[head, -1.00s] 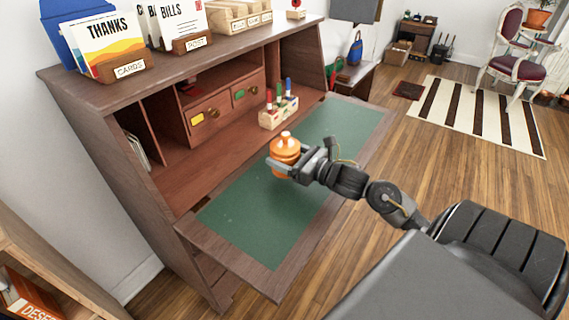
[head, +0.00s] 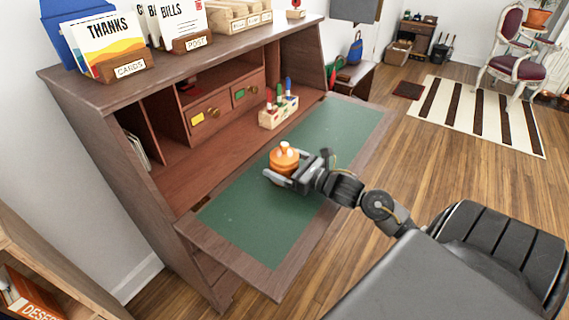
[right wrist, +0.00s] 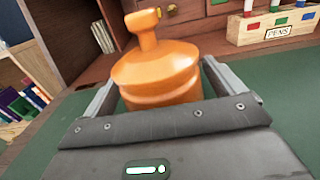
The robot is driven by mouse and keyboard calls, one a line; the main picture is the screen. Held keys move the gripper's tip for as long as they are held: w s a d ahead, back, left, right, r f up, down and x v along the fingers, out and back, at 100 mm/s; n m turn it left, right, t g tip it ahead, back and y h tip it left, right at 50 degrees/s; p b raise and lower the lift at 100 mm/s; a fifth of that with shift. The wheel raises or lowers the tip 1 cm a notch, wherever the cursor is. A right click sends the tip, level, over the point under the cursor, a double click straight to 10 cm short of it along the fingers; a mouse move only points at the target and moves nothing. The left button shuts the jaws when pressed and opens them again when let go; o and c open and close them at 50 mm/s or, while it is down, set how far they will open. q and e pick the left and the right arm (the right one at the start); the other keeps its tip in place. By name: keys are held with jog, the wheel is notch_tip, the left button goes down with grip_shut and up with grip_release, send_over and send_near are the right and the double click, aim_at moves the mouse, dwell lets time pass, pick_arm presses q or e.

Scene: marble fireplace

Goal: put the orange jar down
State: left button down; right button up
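The orange jar (head: 284,158), with a knobbed lid, is upright over the green writing surface (head: 240,223) of the open wooden desk. My right gripper (head: 284,178) has its fingers on both sides of the jar. In the right wrist view the jar (right wrist: 157,75) fills most of the space between the fingers, and the gripper appears shut on it. The jar's base is hidden by the gripper, so I cannot tell whether it touches the surface. My left gripper is not in view.
A pens box (head: 278,112) stands behind the jar, near the desk's drawers (head: 225,107). Card holders (head: 122,66) stand on the desk top. The green surface is clear to the left and right of the jar. The desk leaf's front edge (head: 232,257) is close.

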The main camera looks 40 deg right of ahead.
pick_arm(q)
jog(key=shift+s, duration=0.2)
pick_arm(e)
jog(key=shift+s+d, duration=0.25)
jog(key=shift+s, duration=0.45)
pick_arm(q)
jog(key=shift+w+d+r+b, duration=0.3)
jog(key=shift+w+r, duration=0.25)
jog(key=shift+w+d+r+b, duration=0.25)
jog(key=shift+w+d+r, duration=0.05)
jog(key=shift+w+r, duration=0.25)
pick_arm(e)
jog(key=v, duration=1)
jog(key=shift+s+r, duration=0.1)
jog(key=shift+s, duration=0.15)
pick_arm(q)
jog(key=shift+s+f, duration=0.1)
